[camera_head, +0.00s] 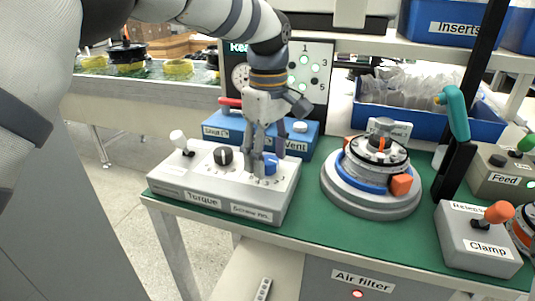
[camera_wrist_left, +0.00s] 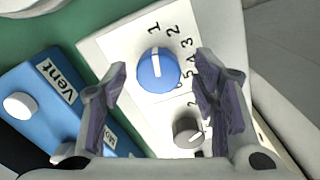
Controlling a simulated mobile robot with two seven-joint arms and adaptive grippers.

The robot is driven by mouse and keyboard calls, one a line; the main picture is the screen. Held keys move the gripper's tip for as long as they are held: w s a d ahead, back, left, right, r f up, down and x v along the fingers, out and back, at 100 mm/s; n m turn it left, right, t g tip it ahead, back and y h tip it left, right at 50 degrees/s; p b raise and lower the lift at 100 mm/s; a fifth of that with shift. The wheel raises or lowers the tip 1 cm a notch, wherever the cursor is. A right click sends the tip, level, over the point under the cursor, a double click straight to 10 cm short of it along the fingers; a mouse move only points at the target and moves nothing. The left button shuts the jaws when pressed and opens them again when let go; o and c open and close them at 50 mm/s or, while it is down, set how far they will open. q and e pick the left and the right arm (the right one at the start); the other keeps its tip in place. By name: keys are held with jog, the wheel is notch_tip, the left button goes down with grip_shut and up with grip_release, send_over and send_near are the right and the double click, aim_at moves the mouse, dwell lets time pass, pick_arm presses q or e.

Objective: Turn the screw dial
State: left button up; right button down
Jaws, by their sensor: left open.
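The blue screw dial (camera_wrist_left: 158,71) sits on the white control box, its white pointer line at the "1" mark. In the head view the blue dial (camera_head: 270,163) is partly hidden by my left gripper. My left gripper (camera_head: 262,165) comes down over it, and in the wrist view my left gripper (camera_wrist_left: 165,85) is open with its fingers on either side of the dial. I cannot tell whether a finger touches it. The control box (camera_head: 180,178) carries a "Torque" label and a second label, partly legible as "Screw". A dark knob (camera_head: 223,156) stands left of the blue dial.
Behind the box is a blue "Vent" box (camera_head: 308,142) with a red lever (camera_head: 230,102). A hub motor (camera_head: 376,160) on a round fixture stands to the right. A "Clamp" box (camera_head: 470,240) with an orange lever is further right. Green table top (camera_head: 310,215) is bare between them.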

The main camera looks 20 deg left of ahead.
pick_arm(q)
jog(key=shift+f, duration=0.2)
jog(key=c, duration=1.2)
jog(key=shift+o, duration=0.2)
